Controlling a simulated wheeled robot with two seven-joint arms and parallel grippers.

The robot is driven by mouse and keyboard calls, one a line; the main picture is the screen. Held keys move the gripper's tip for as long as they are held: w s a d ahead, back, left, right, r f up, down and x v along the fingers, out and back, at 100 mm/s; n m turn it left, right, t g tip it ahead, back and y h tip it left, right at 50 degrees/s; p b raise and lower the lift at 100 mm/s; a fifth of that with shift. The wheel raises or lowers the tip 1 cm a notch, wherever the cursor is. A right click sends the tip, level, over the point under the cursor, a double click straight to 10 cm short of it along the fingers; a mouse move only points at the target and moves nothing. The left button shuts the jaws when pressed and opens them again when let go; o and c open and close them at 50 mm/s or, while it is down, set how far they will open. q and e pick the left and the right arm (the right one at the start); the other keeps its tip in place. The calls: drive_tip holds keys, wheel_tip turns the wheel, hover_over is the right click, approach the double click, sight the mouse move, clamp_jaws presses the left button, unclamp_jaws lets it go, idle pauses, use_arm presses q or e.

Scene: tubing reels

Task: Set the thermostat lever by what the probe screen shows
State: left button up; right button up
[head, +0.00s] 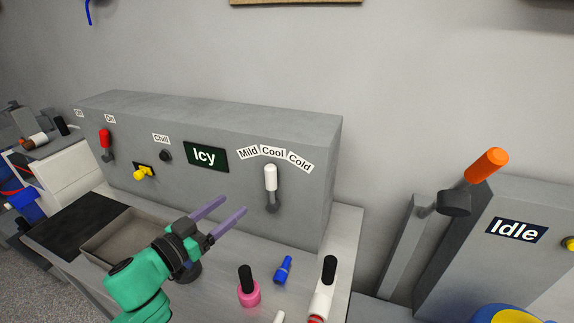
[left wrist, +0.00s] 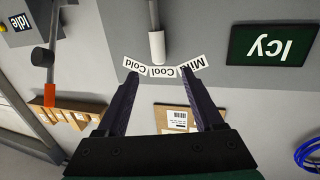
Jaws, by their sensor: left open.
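The probe screen (head: 206,156) is a dark green panel on the grey box and reads "Icy"; it shows upside down in the left wrist view (left wrist: 273,45). The thermostat lever (head: 270,178) has a white handle and stands about upright, under the middle one of the labels Mild, Cool (head: 272,151) and Cold. My left gripper (head: 234,204), with purple fingers, is open and empty, in front of the box and left of the lever. In the left wrist view the lever's white handle (left wrist: 156,46) lies beyond the gap between the fingertips (left wrist: 160,73), apart from them. My right gripper is out of view.
The box also carries a red lever (head: 104,138), a dark knob (head: 165,156) under "Chill" and a yellow knob (head: 143,173). Pink (head: 249,293), blue (head: 283,269) and white (head: 321,300) items stand or lie on the bench below. An orange-handled lever (head: 487,165) and an "Idle" screen (head: 516,230) are at right.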

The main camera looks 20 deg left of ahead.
sight(267, 176)
use_arm(q)
drive_tip(key=w, duration=0.2)
drive_tip(key=w+d+p, duration=0.1)
drive_tip(key=w, duration=0.2)
drive_tip(key=w+d+r, duration=0.1)
drive_tip(key=w, duration=0.2)
drive_tip(key=shift+w, duration=0.15)
drive_tip(key=w, duration=0.2)
drive_tip(key=w+p, duration=0.1)
drive_tip(key=shift+d, duration=0.25)
drive_tip(key=shift+w, duration=0.4)
drive_tip(key=shift+w+d+f, duration=0.15)
drive_tip(key=shift+w+d, duration=0.1)
drive_tip(key=shift+w, duration=0.2)
clamp_jaws()
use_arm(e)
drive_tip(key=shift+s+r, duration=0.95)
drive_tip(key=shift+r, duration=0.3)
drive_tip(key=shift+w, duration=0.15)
